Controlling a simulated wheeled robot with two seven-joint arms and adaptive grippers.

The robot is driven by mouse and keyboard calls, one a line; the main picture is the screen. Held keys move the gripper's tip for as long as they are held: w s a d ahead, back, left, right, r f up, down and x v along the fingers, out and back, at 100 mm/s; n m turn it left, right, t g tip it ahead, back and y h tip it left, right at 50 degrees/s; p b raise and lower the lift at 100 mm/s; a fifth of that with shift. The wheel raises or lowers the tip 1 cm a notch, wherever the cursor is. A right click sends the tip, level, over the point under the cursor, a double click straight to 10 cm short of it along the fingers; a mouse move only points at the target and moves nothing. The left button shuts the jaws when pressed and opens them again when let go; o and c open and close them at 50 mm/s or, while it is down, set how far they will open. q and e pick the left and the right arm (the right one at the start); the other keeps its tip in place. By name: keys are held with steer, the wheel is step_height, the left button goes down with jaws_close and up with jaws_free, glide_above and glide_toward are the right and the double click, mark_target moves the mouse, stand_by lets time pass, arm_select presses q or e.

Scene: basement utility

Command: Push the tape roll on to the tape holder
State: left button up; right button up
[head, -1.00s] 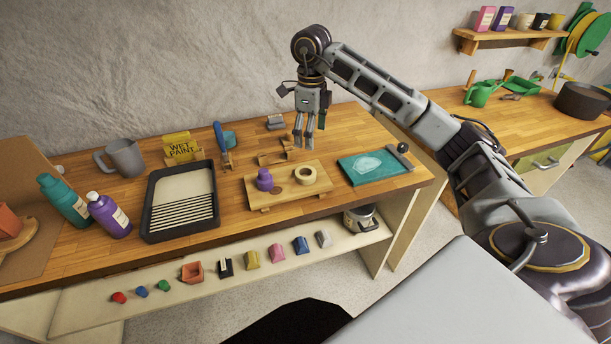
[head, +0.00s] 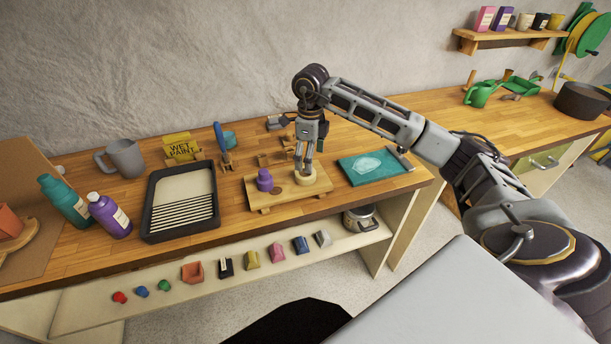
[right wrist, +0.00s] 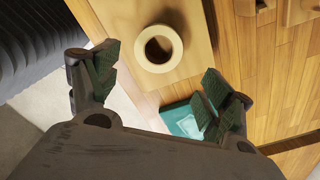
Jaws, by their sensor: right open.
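The cream tape roll (head: 309,180) lies flat on the right part of a low wooden stand (head: 264,207). It shows as a pale ring in the right wrist view (right wrist: 173,61). My right gripper (head: 303,172) points down with its fingertips at or just above the roll, partly covering it in the head view. In the wrist view its fingers (right wrist: 158,90) are spread, with nothing between the tips. Small wooden pieces (head: 264,160) stand behind the stand; I cannot tell surely which is the tape holder. My left gripper is not in view.
A purple knobbed object (head: 265,180) stands on the same stand, left of the roll. A teal panel (head: 350,172) lies to the right. A black paint tray (head: 150,228), a blue-handled brush (head: 219,137) and a grey mug (head: 126,157) are to the left.

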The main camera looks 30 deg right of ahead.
steer(key=shift+f, duration=0.3)
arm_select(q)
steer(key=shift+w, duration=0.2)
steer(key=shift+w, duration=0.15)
arm_select(e)
steer(key=shift+s+a+f+p, duration=0.1)
steer(key=shift+f+p, duration=0.1)
steer(key=shift+f, duration=0.4)
steer(key=shift+a+f+p, duration=0.1)
steer(key=shift+f+p, duration=0.05)
steer(key=shift+f, duration=1.8)
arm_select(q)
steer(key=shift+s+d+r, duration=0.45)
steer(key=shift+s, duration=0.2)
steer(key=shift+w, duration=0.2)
arm_select(e)
steer(key=shift+c, duration=0.3)
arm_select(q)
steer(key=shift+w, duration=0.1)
arm_select(e)
steer(key=c, duration=1.1)
